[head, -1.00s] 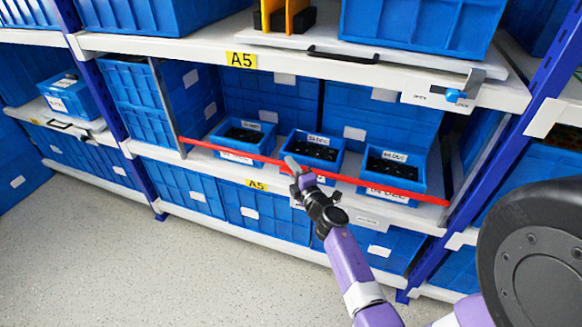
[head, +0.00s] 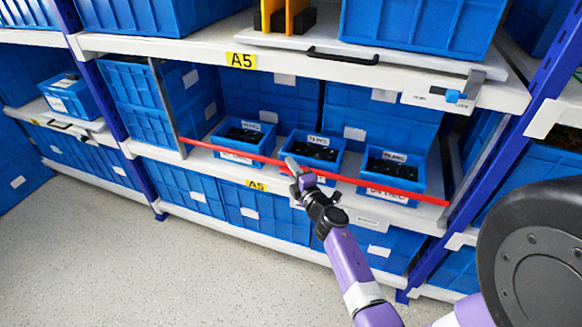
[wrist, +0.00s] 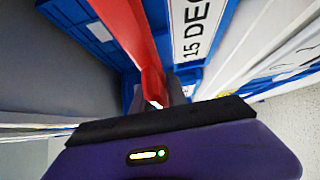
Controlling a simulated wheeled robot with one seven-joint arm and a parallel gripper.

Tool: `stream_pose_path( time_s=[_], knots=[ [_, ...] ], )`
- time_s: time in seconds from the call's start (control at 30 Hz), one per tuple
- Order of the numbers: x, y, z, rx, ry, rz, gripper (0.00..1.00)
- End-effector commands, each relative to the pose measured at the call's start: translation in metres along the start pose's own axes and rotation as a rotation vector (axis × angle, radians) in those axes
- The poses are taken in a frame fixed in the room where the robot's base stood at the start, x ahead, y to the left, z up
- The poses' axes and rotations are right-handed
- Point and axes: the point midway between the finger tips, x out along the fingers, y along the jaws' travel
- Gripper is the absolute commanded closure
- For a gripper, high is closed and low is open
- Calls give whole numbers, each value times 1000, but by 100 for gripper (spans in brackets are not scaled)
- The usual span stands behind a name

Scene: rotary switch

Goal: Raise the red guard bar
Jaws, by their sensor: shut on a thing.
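The red guard bar (head: 390,189) runs across the front of the middle shelf bay, sloping down to the right in the head view. It is low, in front of the bins, with its ends at grey side uprights. My gripper (head: 291,164) is at the bar's middle, in front of the centre bin. In the wrist view the red bar (wrist: 128,32) runs down into my gripper (wrist: 160,98), which is shut on it. The fingertips are partly hidden by the bar and the dark gripper edge.
Three small blue bins (head: 243,142) with dark contents stand behind the bar. A blue rotary knob (head: 455,97) sits on a white plate at the upper right. The upper shelf (head: 200,48) overhangs the bay. The floor (head: 90,250) in front is clear.

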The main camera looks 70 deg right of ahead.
Motion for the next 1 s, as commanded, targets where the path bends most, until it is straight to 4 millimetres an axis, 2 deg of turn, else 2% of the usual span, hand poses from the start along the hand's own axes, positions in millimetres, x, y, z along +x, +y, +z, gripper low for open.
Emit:
stream_pose_path(
  time_s=[0.27,0.7,1.0],
  knots=[
    [0,40,-2,-1,3,2,100],
    [0,134,-1,-2,3,3,100],
    [0,182,-1,-1,3,3,100]
  ],
)
